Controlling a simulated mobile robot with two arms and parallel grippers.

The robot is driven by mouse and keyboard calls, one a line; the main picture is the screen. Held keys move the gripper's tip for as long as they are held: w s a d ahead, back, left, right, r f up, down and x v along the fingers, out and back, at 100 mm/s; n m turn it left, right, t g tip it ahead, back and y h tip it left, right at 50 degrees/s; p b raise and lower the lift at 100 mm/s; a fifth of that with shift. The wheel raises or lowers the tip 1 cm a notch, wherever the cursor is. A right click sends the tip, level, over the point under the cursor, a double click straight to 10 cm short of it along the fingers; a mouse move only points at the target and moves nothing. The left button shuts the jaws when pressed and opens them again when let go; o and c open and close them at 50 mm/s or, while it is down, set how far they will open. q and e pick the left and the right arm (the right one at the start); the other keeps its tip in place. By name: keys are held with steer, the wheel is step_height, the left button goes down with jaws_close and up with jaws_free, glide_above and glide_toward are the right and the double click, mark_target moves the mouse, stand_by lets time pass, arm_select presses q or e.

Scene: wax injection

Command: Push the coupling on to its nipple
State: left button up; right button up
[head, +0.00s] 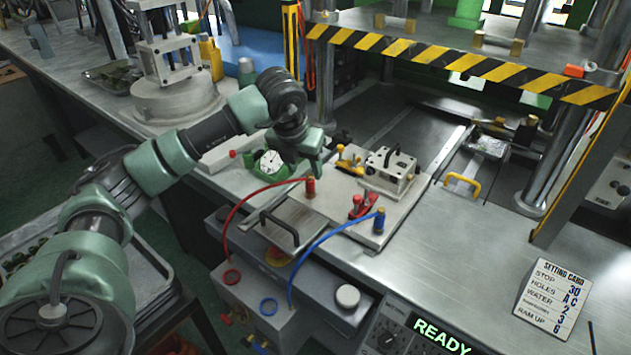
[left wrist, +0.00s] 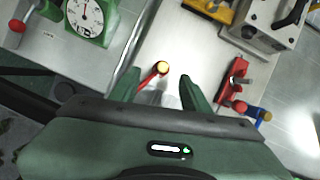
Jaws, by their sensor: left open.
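The red coupling (head: 310,187) stands upright at the front left of the metal plate (head: 330,212), with a red hose (head: 246,198) running from it. A blue coupling (head: 379,221) with a blue hose (head: 318,246) stands at the plate's right front corner. My left gripper (head: 312,166) is open, pointing down just above and behind the red coupling. In the left wrist view, the brass-coloured top of the red coupling (left wrist: 162,68) shows between and slightly ahead of the two green fingers, apparently untouched. The nipple cannot be made out. My right gripper is out of view.
A green dial gauge (head: 270,163) stands close left of my gripper. A yellow clamp (head: 349,160), a red clamp (head: 362,205) and a metal block (head: 391,170) sit on the plate. A striped press beam (head: 460,62) crosses behind.

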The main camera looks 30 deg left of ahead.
mark_target(309, 176)
arm_select(q)
steer(key=shift+w+f, duration=0.2)
steer(key=shift+f, duration=0.35)
steer(key=shift+w+f+p, duration=0.1)
steer(key=shift+f+p, duration=0.4)
steer(key=shift+f, duration=0.1)
steer(key=x, duration=0.2)
steer(key=p+x, duration=0.1)
steer(key=x, duration=0.1)
steer(key=shift+w+r, duration=0.15)
steer(key=shift+w, duration=0.1)
steer(key=shift+w+f, duration=0.15)
steer(key=shift+f, duration=0.05)
steer(key=shift+c, duration=1)
jaws_close()
